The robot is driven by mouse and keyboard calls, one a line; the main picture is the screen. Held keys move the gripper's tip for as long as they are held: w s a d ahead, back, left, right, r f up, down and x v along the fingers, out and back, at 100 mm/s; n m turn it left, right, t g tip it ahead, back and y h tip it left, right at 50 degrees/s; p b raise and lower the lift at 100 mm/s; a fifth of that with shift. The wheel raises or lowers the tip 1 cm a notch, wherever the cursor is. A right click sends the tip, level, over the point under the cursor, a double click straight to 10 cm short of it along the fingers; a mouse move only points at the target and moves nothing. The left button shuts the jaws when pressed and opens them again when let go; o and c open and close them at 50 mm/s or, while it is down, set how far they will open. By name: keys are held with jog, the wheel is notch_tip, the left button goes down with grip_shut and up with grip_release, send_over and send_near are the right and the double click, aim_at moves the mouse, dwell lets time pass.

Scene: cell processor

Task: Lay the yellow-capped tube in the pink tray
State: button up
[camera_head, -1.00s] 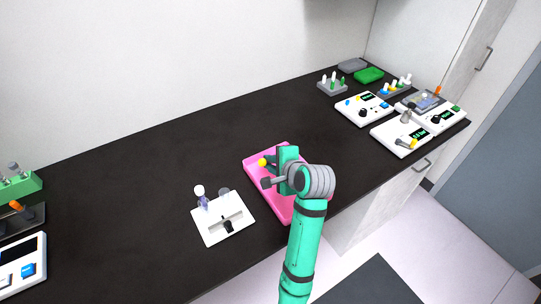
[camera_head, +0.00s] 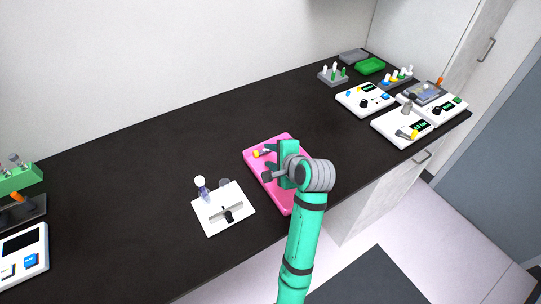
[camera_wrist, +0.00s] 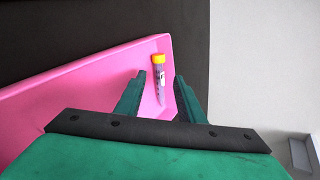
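The yellow-capped tube (camera_head: 262,153) lies in the pink tray (camera_head: 284,202), near its back left end. In the wrist view the tube (camera_wrist: 159,82) has its yellow cap pointing away from me and a clear, labelled body, and it rests inside the tray (camera_wrist: 90,85) near the wall. My gripper (camera_wrist: 157,88) is over the tray with its two green fingers apart. The tube shows between and just beyond the fingertips, with gaps on both sides. In the head view my gripper (camera_head: 272,160) partly hides the tray.
A white device (camera_head: 223,209) with a white-capped tube stands left of the tray. Several white instruments (camera_head: 364,99), a small rack (camera_head: 333,75) and a green tray (camera_head: 370,66) are at the back right. A green rack (camera_head: 20,177) is at the far left. The counter behind the tray is clear.

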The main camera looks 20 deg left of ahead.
jog(key=v, duration=1)
jog(key=shift+s+r, duration=0.15)
jog(key=shift+s, duration=0.05)
jog(key=shift+d, duration=0.15)
dwell(0.4)
